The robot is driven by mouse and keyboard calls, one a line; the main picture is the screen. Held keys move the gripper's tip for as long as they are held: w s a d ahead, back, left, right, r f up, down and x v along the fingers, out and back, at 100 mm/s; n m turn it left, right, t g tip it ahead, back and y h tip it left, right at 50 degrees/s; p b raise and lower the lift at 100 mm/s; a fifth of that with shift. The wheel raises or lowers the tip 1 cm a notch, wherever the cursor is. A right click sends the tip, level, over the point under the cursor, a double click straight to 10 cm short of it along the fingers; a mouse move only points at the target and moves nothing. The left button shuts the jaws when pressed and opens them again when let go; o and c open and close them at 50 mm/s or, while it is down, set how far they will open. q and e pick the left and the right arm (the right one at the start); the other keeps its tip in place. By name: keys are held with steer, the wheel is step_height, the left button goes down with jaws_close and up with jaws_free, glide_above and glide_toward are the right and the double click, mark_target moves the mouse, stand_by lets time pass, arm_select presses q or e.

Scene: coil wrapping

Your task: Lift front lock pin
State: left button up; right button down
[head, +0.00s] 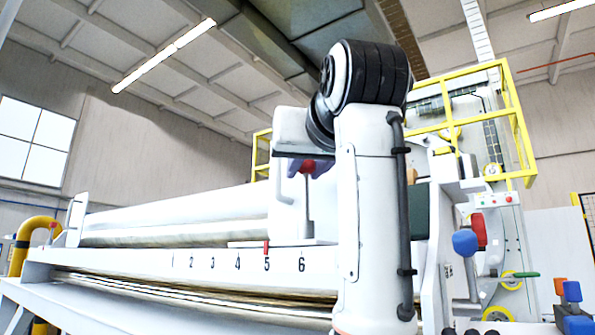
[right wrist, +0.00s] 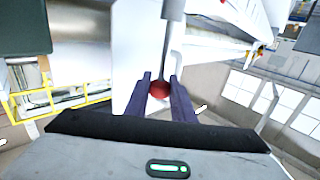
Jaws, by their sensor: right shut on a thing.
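The lock pin shows as a grey rod with a red ball knob (head: 307,166), in front of a white block on the machine. In the right wrist view the red knob (right wrist: 158,91) lies between the two purple fingers, with its rod running away from me. My right gripper (head: 311,168) is shut on this knob, and my white arm covers part of the machine right beside it. The fingers (right wrist: 161,88) straddle the knob. The pin's lower end sits by a pale ledge, and I cannot tell whether it is seated there. My left gripper is not in view.
A long white beam (head: 150,262) carries a numbered scale with a red marker (head: 266,247) by the 5. A pale roller (head: 170,235) lies behind it. A blue knob (head: 465,242) and a red handle (head: 479,228) stand right of my arm. A yellow guard frame (head: 515,120) rises behind.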

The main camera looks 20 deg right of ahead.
steer(key=c, duration=1.5)
jaws_free()
steer(key=shift+s+d+r, duration=0.1)
steer(key=shift+s+r, duration=0.1)
steer(key=shift+r, duration=0.1)
steer(key=shift+f, duration=0.1)
steer(key=shift+s, duration=0.2)
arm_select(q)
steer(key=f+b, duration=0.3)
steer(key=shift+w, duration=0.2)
arm_select(e)
steer(key=v, duration=0.9)
steer(key=shift+s, duration=0.4)
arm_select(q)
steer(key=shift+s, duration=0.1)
arm_select(e)
steer(key=shift+f, duration=0.1)
